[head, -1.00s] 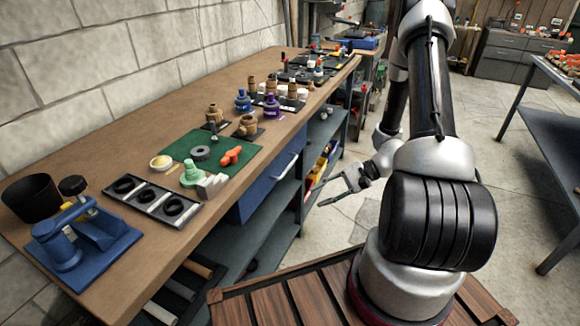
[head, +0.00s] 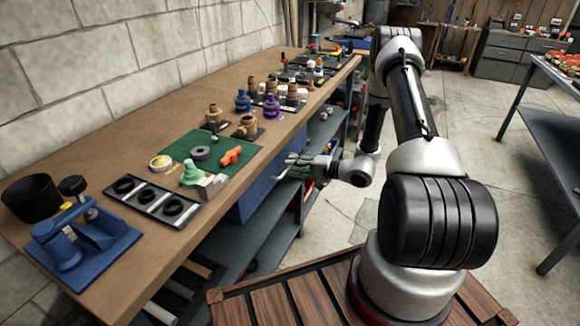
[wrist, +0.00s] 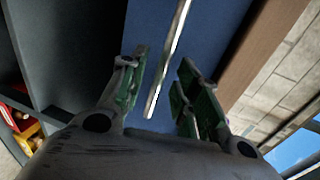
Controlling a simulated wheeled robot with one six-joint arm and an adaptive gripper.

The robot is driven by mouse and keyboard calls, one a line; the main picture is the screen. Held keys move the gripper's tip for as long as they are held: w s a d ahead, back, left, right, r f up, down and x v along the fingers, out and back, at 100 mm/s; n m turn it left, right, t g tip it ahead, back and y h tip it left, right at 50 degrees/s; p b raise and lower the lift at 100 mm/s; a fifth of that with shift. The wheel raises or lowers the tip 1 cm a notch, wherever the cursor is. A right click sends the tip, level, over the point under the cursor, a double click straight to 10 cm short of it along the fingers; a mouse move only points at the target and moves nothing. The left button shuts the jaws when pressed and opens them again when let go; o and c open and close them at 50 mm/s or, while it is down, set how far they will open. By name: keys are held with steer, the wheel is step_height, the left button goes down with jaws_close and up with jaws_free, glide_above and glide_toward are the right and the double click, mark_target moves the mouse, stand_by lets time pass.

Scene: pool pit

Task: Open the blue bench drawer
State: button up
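The blue drawer (head: 258,196) sits under the front edge of the wooden bench top and looks closed in the head view. Its blue front (wrist: 215,40) fills the middle of the wrist view. The pale bar handle (wrist: 168,60) runs down that front, slightly slanted. In the wrist view my gripper (wrist: 163,98) is open, with one green-padded finger on each side of the handle's line. A gap shows between handle and each finger; its depth between the fingers is unclear.
The bench top (head: 110,145) carries a green mat (head: 240,150), a black tray of rings (head: 152,200) and a blue fixture (head: 80,240). Open shelves (head: 275,232) lie below and beside the drawer. Clear floor (head: 335,215) lies in front of the bench.

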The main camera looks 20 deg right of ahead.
steer(key=shift+x, duration=1)
jaws_close()
steer(key=f+v, duration=0.3)
steer(key=v, duration=1.3)
steer(key=s+d+f+v, duration=0.1)
steer(key=f+v, duration=0.2)
steer(key=v, duration=1.2)
steer(key=shift+s+d+f, duration=0.25)
steer(key=shift+s+d, duration=0.05)
jaws_free()
